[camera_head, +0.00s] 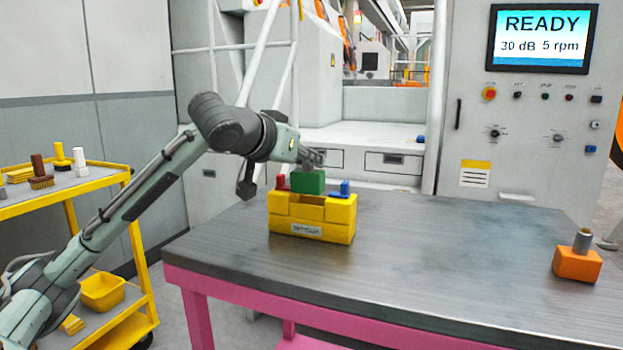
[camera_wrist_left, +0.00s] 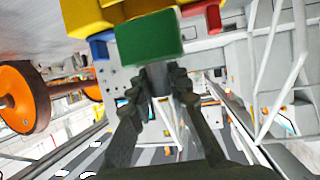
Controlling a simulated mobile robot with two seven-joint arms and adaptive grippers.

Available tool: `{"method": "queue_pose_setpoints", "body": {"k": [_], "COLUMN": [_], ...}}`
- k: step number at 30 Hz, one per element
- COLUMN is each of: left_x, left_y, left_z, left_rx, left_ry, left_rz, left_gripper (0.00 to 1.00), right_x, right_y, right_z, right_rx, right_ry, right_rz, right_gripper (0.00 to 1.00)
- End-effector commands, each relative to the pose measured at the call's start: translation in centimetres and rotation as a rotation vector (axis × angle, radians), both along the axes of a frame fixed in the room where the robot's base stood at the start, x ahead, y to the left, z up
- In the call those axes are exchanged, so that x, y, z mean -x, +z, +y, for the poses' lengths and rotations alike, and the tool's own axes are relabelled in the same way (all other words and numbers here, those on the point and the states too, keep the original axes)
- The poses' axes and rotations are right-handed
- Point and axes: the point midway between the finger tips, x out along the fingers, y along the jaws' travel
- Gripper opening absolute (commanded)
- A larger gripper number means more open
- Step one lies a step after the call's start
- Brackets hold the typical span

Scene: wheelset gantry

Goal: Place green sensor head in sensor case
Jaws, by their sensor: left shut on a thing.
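The green sensor head (camera_head: 307,182) is a green block above the yellow sensor case (camera_head: 313,217) on the table, between a red piece (camera_head: 281,182) and a blue piece (camera_head: 343,188) in the case. My left gripper (camera_head: 312,160) is shut on the sensor head's grey stem from above. In the left wrist view the green sensor head (camera_wrist_left: 149,38) hangs at the fingertips (camera_wrist_left: 161,80), with the yellow case (camera_wrist_left: 88,15) behind it. I cannot tell whether the head touches the case. My right gripper is in neither view.
An orange block with a metal post (camera_head: 577,263) stands at the table's right. A yellow cart (camera_head: 60,197) with brushes is at the left. The control panel (camera_head: 541,38) reads READY. The middle of the metal table (camera_head: 430,265) is clear.

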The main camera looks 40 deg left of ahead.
Motion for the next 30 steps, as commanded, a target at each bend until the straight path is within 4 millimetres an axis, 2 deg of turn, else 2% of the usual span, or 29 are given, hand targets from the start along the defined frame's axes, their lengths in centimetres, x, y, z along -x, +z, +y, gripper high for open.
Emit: {"method": "queue_pose_setpoints", "body": {"k": [6, 12, 26, 27, 29, 30], "left_x": [-1.2, -1.2, -1.1, -1.1, -1.1, -1.1], "left_y": [-1.6, -4.5, -5.0, -5.0, -5.0, -5.0], "left_z": [-0.2, -0.1, -0.1, -0.1, -0.1, -0.1], "left_rx": [-0.002, -0.003, -0.002, -0.002, -0.002, -0.002], "left_ry": [0.0, 0.001, 0.0, -0.001, -0.001, -0.001], "left_rz": [0.001, 0.002, -0.001, -0.001, -0.001, 0.0], "left_gripper": [0.0, 0.0, 0.0, 0.2, 0.26, 0.26], "right_x": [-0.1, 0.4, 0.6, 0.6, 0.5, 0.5], "right_y": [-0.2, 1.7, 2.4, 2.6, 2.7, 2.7], "right_z": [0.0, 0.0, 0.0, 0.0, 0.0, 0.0], "right_rx": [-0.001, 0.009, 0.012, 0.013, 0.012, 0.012], "right_ry": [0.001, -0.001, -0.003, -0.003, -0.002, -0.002], "right_rz": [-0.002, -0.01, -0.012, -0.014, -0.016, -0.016], "right_gripper": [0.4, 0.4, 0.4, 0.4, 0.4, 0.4]}}
